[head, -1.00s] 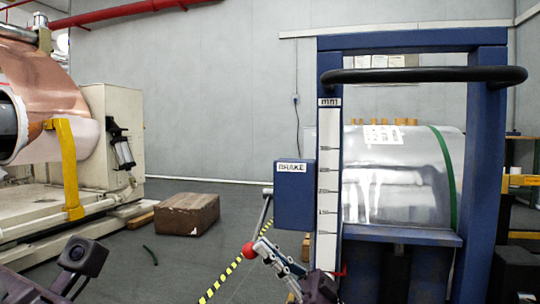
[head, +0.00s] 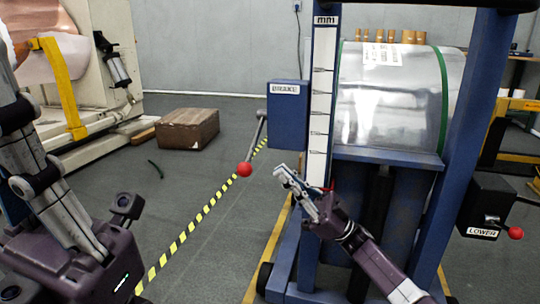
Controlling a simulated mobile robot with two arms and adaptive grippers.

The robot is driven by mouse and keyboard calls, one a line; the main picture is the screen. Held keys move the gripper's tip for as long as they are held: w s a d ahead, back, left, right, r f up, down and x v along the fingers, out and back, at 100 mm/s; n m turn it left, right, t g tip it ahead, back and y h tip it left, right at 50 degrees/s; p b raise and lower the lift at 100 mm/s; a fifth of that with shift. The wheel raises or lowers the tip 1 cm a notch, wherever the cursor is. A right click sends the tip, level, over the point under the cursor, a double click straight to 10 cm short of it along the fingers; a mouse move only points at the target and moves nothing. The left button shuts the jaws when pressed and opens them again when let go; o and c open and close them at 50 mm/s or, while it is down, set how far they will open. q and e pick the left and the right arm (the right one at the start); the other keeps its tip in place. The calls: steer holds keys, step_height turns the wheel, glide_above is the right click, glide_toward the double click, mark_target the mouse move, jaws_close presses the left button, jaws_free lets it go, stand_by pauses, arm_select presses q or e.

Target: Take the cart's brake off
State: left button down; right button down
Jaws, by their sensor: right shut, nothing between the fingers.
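The blue brake box (head: 287,115), labelled BRAKE, is fixed to the left post of the blue cart frame (head: 465,110). Its grey lever (head: 257,135) hangs down from the box's left side, leaning left, and ends in a red knob (head: 245,169). My right gripper (head: 281,172) is shut and empty. Its tips are just right of the knob at about the same height in the picture, with a gap between. My left arm (head: 35,170) comes in at the left; its gripper does not show.
The cart carries a silvery roll (head: 390,95). A dark box labelled LOWER (head: 487,203) with a red knob is on its right. A brown carton (head: 187,129) lies on the floor at left behind. The striped floor line (head: 205,212) and open floor are left of the cart.

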steer(key=shift+v, duration=2)
steer(key=shift+d, duration=0.1)
